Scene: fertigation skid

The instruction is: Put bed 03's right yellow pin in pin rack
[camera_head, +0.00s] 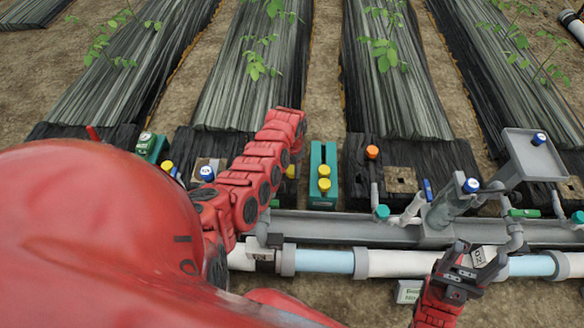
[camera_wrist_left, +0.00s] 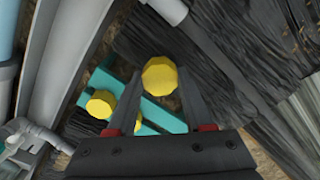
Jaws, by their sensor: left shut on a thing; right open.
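The teal pin rack (camera_head: 331,159) stands on the soil between two black-covered beds, with two yellow pins (camera_head: 324,170) in it. In the left wrist view the rack (camera_wrist_left: 158,118) lies just beyond my left gripper. My left gripper (camera_wrist_left: 163,88) is shut on a yellow pin (camera_wrist_left: 162,75), its head between the fingertips. In the head view a yellow head (camera_head: 291,171) shows left of the rack, beside my red left arm, which hides that gripper. The held pin's lower end is hidden. My right gripper (camera_head: 480,258) is open and empty by the pipe at lower right.
A grey manifold channel (camera_head: 330,227) and a white-and-blue pipe (camera_head: 400,263) run across the front. An orange-capped pin (camera_head: 372,152) stands right of the rack. Another yellow knob (camera_head: 168,166) and a green box (camera_head: 150,146) are at the left. A grey tray (camera_head: 533,158) stands at the right.

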